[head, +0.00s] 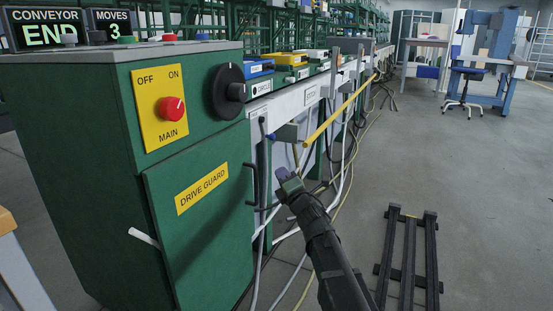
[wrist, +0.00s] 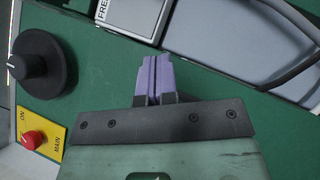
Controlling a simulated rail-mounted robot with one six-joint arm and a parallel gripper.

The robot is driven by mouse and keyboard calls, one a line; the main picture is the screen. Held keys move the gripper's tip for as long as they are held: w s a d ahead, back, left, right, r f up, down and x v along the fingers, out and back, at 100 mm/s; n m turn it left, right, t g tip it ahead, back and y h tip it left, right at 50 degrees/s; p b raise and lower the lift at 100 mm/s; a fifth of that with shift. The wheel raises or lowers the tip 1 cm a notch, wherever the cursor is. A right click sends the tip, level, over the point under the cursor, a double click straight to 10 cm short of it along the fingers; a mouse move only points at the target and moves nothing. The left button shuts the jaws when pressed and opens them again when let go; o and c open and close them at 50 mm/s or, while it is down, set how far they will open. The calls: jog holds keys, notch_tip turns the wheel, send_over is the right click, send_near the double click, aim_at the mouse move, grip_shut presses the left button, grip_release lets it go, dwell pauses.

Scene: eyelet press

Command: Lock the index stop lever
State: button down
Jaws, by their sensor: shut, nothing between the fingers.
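My gripper (head: 283,175) is in the middle of the head view, beside the right edge of the green cabinet. In the wrist view its two purple fingers (wrist: 158,62) are shut together with nothing between them. I cannot make out the index stop lever for certain in either view. No lever is in the gripper.
The green cabinet (head: 205,240) carries a black knob (head: 228,91), a red MAIN knob (head: 172,107) and a white handle (head: 144,237). A yellow bar (head: 340,115) slants along the conveyor above hanging cables. A dark rack (head: 408,255) lies on the floor at right.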

jog(key=p, duration=0.3)
send_near(267, 137)
jog(key=w+a, duration=0.1)
jog(key=a, duration=0.3)
jog(key=w, duration=0.1)
jog(key=w+d+r+p, duration=0.1)
jog(key=shift+w+d+r, duration=0.2)
jog(key=shift+w, duration=0.2)
jog(key=shift+w+d+r+p, duration=0.1)
jog(key=shift+w+r+p, duration=0.05)
jog(key=shift+w+p, duration=0.25)
jog(key=shift+d, duration=0.1)
jog(key=shift+w+d, duration=0.4)
jog(key=shift+w, duration=0.4)
